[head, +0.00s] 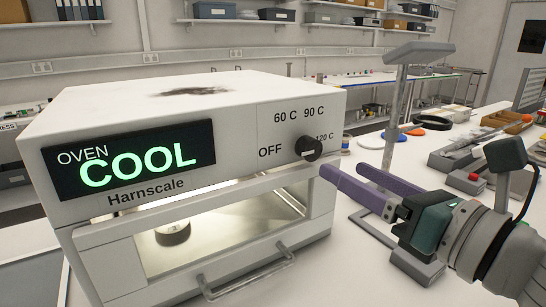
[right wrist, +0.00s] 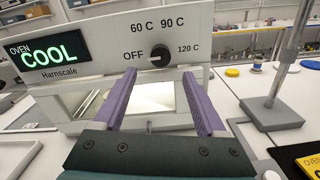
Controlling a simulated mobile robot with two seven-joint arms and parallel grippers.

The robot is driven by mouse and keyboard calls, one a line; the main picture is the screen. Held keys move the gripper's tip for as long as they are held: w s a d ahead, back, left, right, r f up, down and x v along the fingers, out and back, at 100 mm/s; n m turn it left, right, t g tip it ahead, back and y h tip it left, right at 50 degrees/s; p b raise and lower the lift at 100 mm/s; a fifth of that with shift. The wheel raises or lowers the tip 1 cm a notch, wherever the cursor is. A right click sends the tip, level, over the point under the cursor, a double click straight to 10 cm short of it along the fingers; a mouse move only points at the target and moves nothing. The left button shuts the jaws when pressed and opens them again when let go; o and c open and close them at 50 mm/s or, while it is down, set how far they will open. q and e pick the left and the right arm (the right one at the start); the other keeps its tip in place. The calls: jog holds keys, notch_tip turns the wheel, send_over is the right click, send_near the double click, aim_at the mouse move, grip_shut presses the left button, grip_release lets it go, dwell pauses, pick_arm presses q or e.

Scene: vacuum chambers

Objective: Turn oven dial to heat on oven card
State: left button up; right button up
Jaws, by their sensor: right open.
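The white oven (head: 190,140) stands on the bench, and its green display (head: 135,160) reads COOL. Its black dial (head: 308,148) is on the front panel at right, among the marks OFF, 60 C, 90 C and 120 C. I cannot tell surely which mark it points to. My right gripper (head: 341,171) has purple fingers, open and empty, in front of and just below the dial. In the right wrist view the dial (right wrist: 159,54) shows beyond and between the fingertips. A black and yellow card (right wrist: 302,161) marked OVEN is partly in view at lower right; its heat setting is not readable.
A grey stand (head: 397,100) with a post and flat top rises right of the oven. The oven door handle (head: 246,276) juts out below.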

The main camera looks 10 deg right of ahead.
aim_at(313, 153)
jog(key=x, duration=0.7)
jog(key=shift+s, duration=0.1)
grip_shut()
dwell(0.4)
